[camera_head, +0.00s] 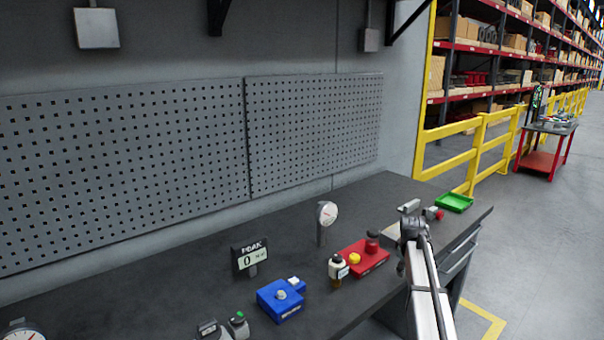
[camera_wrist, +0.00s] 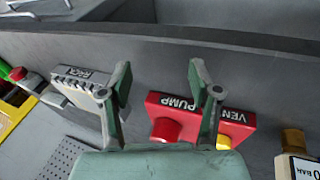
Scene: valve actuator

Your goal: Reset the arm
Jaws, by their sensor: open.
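My gripper (camera_wrist: 160,85) is open and empty in the wrist view, with its two green-grey fingers apart. The bench edge and a red box (camera_wrist: 180,104) marked PUMP show between and beyond the fingers. The right finger hides part of the box. In the head view my arm reaches in from the lower right, and its end (camera_head: 412,228) is over the right part of the bench, to the right of the red box (camera_head: 372,262). The fingertips are too small to make out there.
A grey block (camera_wrist: 84,83) is beside the left finger.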

